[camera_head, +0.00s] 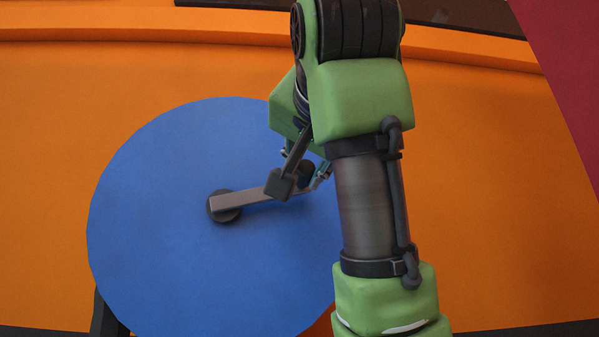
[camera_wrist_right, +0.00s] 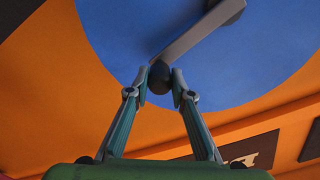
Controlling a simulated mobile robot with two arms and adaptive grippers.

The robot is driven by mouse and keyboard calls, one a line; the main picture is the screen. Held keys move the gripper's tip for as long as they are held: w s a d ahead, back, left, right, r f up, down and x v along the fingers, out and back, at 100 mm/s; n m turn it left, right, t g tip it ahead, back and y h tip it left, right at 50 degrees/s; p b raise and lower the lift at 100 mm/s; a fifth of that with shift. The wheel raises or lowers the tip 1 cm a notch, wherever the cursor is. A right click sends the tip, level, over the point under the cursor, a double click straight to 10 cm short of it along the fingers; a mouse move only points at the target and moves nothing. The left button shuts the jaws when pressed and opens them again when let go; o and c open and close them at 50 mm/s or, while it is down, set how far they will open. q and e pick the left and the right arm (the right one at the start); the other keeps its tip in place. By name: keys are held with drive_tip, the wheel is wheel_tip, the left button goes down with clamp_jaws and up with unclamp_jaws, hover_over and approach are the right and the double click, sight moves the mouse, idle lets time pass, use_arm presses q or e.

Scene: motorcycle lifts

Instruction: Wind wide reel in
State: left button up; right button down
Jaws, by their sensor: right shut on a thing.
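The wide reel (camera_head: 160,240) shows as a large blue disc in the head view, in front of an orange surface. A grey crank arm (camera_head: 245,199) runs from the dark hub (camera_head: 224,206) at its middle out to the right. My right gripper (camera_head: 297,184) is at the outer end of the crank, partly hidden by my green arm. In the right wrist view the blue disc (camera_wrist_right: 190,35) fills the top. There my right gripper (camera_wrist_right: 159,78) is shut on the dark round crank knob (camera_wrist_right: 160,77), one finger on each side. My left gripper is in neither view.
An orange panel (camera_head: 60,130) lies behind the reel, with an orange ledge (camera_head: 120,25) along the top. A dark red surface (camera_head: 570,70) stands at the upper right. A dark support (camera_head: 106,312) shows below the disc at the lower left.

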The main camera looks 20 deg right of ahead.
drive_tip(key=shift+f+m+b, duration=0.3)
drive_tip(key=shift+f, duration=0.1)
drive_tip(key=shift+d, duration=0.1)
drive_tip(key=c, duration=1.8)
unclamp_jaws()
drive_tip(key=shift+s+r, duration=0.1)
drive_tip(key=shift+r, duration=4.85)
